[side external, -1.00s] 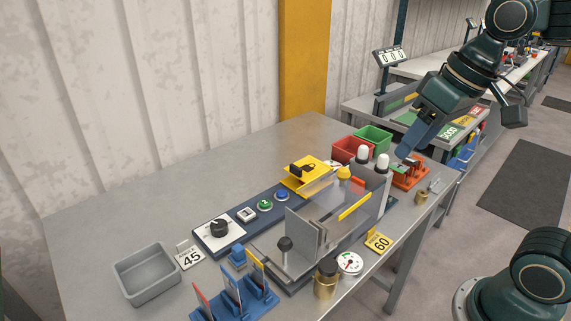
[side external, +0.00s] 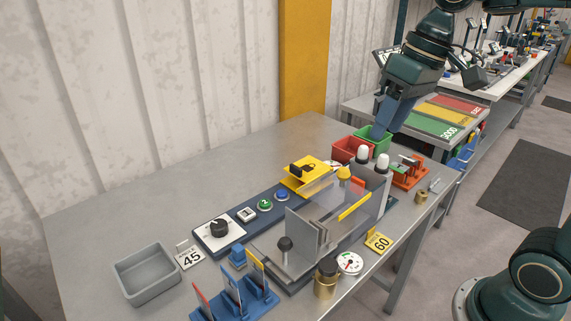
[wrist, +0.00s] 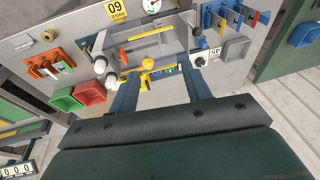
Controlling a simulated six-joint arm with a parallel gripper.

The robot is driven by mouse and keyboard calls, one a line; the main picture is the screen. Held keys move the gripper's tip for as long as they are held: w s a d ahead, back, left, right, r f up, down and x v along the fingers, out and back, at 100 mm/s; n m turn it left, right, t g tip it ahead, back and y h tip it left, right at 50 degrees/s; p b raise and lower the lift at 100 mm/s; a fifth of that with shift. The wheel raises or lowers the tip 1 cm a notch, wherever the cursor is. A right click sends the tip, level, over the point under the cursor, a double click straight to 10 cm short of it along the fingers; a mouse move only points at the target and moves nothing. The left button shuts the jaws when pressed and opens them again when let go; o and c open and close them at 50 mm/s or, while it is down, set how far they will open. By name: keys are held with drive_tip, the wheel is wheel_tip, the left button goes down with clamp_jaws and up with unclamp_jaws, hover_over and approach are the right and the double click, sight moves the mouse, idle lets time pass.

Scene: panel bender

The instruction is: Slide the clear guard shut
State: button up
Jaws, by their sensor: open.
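The clear guard (side external: 326,195) is a see-through panel on the panel bender (side external: 300,232), with a yellow bar handle (side external: 355,207) along its right side. The guard's edges are faint, and I cannot tell exactly how far it extends. In the wrist view the yellow handle (wrist: 150,34) lies beyond my fingertips. My gripper (side external: 380,132) is above the back of the bench, near the green bin, pointing down and apart from the guard. In the wrist view my gripper (wrist: 160,86) has its two blue fingers spread with nothing between them.
Two white-capped grey posts (side external: 376,178) and a yellow knob (side external: 344,173) stand close by the guard. Red (side external: 349,150) and green (side external: 375,139) bins sit behind. A yellow lock bracket (side external: 303,176) and a dial panel (side external: 220,231) are left. The bench's back left is clear.

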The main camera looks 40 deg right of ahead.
sight(345, 168)
drive_tip(key=w+d+f+n+g, duration=0.1)
drive_tip(key=w+d+n+g, duration=0.1)
drive_tip(key=w, duration=0.7)
drive_tip(key=shift+w+d+f+g, duration=0.25)
drive_tip(key=shift+d+g, duration=0.25)
drive_tip(key=shift+d, duration=0.7)
drive_tip(key=shift+s+a+f, duration=0.1)
drive_tip(key=shift+a+f, duration=0.35)
drive_tip(key=shift+f, duration=1.8)
drive_tip(key=shift+s+a+f, duration=0.1)
drive_tip(key=shift+a+f, duration=0.3)
drive_tip(key=shift+f, duration=1.85)
drive_tip(key=shift+s+a+f, duration=0.1)
drive_tip(key=shift+a+f, duration=0.35)
drive_tip(key=shift+f, duration=1.8)
drive_tip(key=shift+d, duration=0.1)
clamp_jaws()
